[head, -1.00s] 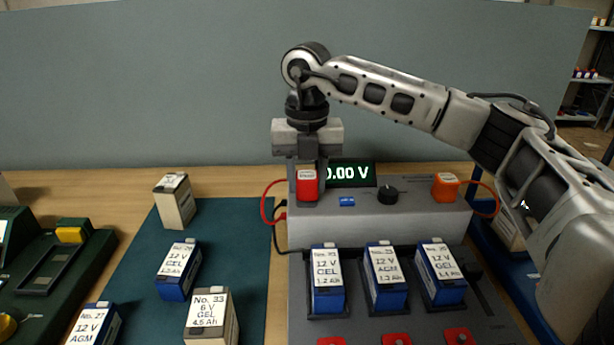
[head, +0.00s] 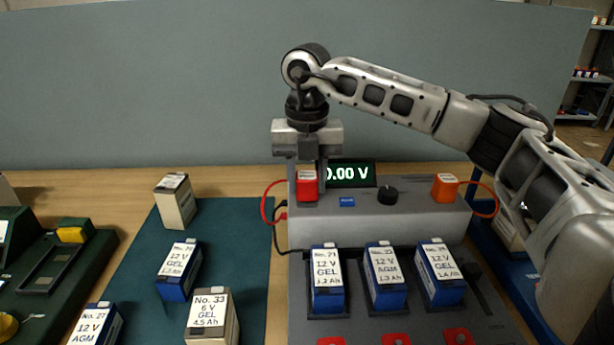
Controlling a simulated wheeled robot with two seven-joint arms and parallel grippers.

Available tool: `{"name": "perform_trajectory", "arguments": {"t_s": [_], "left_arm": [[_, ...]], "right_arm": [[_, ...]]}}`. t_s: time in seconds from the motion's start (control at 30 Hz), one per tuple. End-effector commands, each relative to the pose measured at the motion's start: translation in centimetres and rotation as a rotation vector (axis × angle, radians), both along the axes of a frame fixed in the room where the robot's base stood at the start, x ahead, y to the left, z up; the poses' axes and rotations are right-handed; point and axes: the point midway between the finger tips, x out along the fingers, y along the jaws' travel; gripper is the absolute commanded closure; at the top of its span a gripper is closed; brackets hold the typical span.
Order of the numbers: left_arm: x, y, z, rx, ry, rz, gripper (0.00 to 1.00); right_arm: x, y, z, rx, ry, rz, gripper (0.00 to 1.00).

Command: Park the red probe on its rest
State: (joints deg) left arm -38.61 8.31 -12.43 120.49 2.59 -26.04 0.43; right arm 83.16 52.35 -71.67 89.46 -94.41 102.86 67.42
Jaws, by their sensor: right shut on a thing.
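The red probe (head: 307,188) is a red block with a pale label on top, upright at the left end of the grey tester (head: 410,222). A red cable loops from its left side. My right gripper (head: 307,178) points straight down with its fingers on either side of the probe, shut on it. The probe's rest is hidden behind or under it, and I cannot tell whether the probe touches it. My left gripper is out of view.
An orange probe (head: 445,188) stands at the tester's right end. A dark knob (head: 388,195) and the 0.00 V display (head: 349,174) lie between. Several batteries stand in front and on the green mat (head: 250,250). A grey partition (head: 150,90) is behind.

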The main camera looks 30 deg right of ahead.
Motion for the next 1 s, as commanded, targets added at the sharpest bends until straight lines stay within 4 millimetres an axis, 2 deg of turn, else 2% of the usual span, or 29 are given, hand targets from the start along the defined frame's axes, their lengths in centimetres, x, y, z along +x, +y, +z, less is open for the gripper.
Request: {"name": "perform_trajectory", "arguments": {"t_s": [0.97, 1.0], "left_arm": [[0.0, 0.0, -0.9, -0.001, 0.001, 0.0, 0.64], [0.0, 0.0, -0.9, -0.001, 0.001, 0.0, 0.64]], "right_arm": [[0.0, 0.0, -1.4, -0.001, -0.001, 0.0, 0.91], [0.0, 0.0, -1.4, -0.001, -0.001, 0.0, 0.61]]}}
